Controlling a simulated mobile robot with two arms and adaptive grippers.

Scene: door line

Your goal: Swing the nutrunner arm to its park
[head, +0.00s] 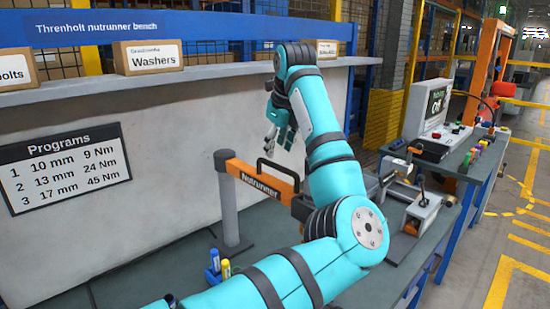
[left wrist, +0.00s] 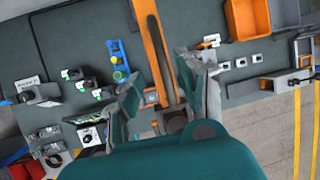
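The nutrunner arm (head: 250,178) is an orange beam lettered "Nutrunner". It runs from a grey post (head: 228,200) toward the right, with a black loop handle (head: 278,170) on top. Its far end is hidden behind my left arm. My left gripper (head: 279,138) points down above the beam, apart from the handle, with its fingers spread and nothing in them. In the left wrist view the orange beam (left wrist: 153,40) passes between the open fingers (left wrist: 162,78), seen from above. I cannot make out a marked park place. My right gripper is not in view.
A shelf (head: 200,77) with a Washers box (head: 150,57) crosses above the bench. A Programs sign (head: 65,168) hangs on the back panel. Blue and yellow markers (head: 220,265) stand near the post. A clamp fixture (head: 418,215) and a control box (head: 438,110) stand at right.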

